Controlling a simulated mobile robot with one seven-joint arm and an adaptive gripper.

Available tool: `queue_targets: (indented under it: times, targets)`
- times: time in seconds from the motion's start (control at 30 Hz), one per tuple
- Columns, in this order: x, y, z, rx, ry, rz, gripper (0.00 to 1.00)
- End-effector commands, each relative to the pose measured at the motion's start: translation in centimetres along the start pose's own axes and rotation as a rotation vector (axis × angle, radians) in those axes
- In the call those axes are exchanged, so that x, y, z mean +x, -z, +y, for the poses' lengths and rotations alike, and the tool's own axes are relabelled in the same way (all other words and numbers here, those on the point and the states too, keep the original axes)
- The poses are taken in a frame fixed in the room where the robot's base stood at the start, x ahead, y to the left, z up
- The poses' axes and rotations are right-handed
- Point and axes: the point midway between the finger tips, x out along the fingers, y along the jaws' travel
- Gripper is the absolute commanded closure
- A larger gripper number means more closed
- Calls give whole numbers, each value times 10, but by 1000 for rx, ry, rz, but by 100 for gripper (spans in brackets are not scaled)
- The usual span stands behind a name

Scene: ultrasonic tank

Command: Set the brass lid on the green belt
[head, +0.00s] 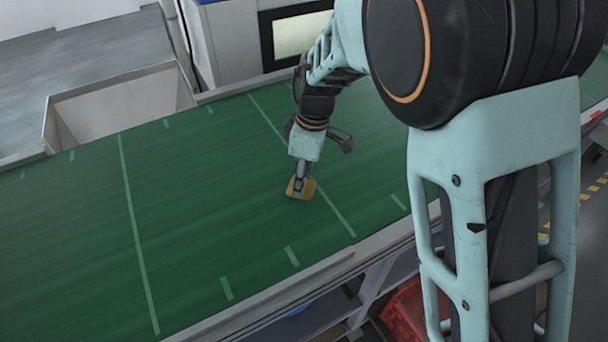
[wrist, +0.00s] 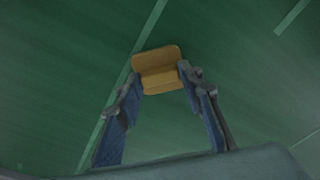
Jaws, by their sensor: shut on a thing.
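The brass lid (wrist: 158,66) is a small golden-brown piece between the two fingertips of my gripper (wrist: 160,82) in the wrist view. My gripper is shut on it. In the head view the brass lid (head: 301,189) shows at the end of my gripper (head: 301,178), over the green belt (head: 200,220). It is at or just above the belt surface, close to a light green stripe; I cannot tell whether it touches. The gripper hides part of the lid.
A metal bin (head: 115,105) stands at the belt's far left edge. A machine with a window (head: 297,34) stands behind the belt. A red crate (head: 405,312) is below the near edge. The belt around the lid is clear.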

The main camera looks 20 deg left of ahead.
Motion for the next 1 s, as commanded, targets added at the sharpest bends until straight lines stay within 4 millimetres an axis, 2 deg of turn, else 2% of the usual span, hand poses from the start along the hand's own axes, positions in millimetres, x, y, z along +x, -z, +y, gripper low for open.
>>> queue_targets:
  times: [0.27,0.3,0.43,0.8,1.0]
  targets:
    - [0,0,0,0,0,0,100]
    - [1,0,0,1,1,0,63]
    - [2,0,0,0,0,0,49]
    - [0,0,0,-1,-2,1,48]
    - [-36,2,1,-2,-5,3,48]
